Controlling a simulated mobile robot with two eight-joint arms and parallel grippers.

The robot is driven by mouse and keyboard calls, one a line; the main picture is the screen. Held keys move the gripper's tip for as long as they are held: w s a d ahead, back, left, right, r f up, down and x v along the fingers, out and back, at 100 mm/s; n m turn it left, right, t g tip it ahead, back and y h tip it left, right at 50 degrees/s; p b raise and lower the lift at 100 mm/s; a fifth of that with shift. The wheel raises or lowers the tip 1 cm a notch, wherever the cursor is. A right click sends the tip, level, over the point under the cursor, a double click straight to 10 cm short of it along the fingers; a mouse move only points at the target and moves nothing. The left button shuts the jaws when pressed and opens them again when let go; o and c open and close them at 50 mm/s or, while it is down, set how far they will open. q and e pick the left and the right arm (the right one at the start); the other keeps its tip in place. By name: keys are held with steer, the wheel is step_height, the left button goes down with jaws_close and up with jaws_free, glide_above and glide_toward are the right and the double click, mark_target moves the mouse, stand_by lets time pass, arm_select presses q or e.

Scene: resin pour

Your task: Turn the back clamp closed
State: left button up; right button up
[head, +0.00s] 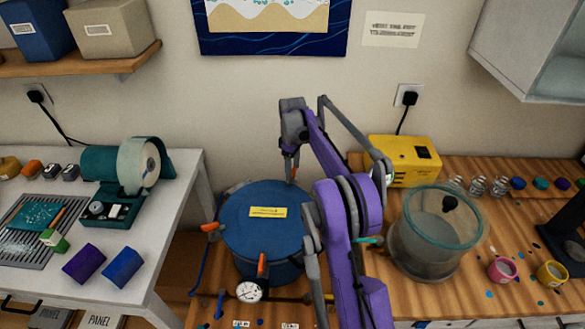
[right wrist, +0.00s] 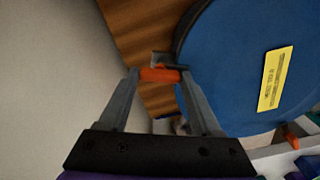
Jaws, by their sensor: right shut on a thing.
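The blue pressure pot (head: 262,235) stands on the wooden bench, its round blue lid bearing a yellow label (head: 268,212). My right gripper (head: 291,168) reaches over to the back rim of the lid. In the right wrist view its two fingers are shut on the orange handle of the back clamp (right wrist: 160,75), at the lid's edge. Other orange clamps show on the left side (head: 210,227) and at the front (head: 261,266). My right arm hides part of the lid's right side. My left gripper is not in view.
A gauge (head: 249,291) sits in front of the pot. A clear chamber (head: 437,232) stands to the right, with a yellow box (head: 401,160) behind it. Pink (head: 502,269) and yellow (head: 552,273) cups stand further right. A white table (head: 190,190) is on the left.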

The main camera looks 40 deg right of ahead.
mark_target(293, 170)
steer(key=o, duration=1.4)
step_height(293, 170, up, 11)
steer(key=shift+f+p, duration=0.1)
steer(key=shift+p, duration=0.3)
